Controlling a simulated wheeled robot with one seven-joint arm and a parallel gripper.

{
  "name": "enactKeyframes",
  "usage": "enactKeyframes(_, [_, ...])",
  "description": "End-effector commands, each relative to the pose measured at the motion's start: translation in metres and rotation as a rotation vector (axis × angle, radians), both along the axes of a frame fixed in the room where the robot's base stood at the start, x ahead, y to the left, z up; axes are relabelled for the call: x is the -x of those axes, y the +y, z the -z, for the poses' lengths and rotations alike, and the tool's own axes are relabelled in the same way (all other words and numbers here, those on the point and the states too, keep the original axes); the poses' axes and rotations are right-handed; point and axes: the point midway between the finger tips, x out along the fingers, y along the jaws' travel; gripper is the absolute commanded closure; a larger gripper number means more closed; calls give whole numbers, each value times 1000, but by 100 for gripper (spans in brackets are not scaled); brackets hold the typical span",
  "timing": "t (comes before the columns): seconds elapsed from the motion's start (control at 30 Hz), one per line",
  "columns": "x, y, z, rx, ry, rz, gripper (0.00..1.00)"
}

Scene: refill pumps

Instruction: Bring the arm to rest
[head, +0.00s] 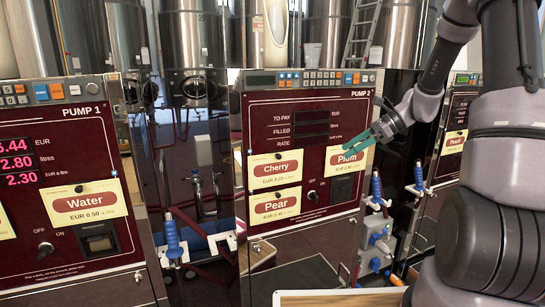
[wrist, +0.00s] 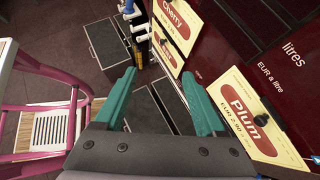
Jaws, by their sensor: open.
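My gripper (head: 363,141) has two teal fingers. In the head view it hangs in front of the right part of the Pump 2 panel (head: 318,108), overlapping the Plum card (head: 343,168). In the wrist view my gripper (wrist: 160,78) is open, with nothing between its fingers. The Plum card (wrist: 248,115) lies to the right of the fingers there. I cannot tell the exact gap between gripper and panel. My arm comes in from the right side of the head view.
Pump 1 (head: 60,130) stands at the left. Blue nozzles hang by the pumps, one (head: 172,238) between them and one (head: 376,187) near my arm. A pink-railed step (wrist: 50,130) and dark boxes (wrist: 110,55) show in the wrist view.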

Motion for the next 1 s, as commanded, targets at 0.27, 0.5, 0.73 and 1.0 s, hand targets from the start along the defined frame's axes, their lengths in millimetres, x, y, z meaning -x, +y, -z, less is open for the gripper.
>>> enactKeyframes(0.27, [74,18,-76,343,-325,-321,28])
enactKeyframes(0.5, [140,18,-123,624,-602,-574,28])
enactKeyframes(0.73, [197,8,-156,884,-862,-783,28])
enactKeyframes(1.0, [234,-4,-174,1074,-1041,-917,28])
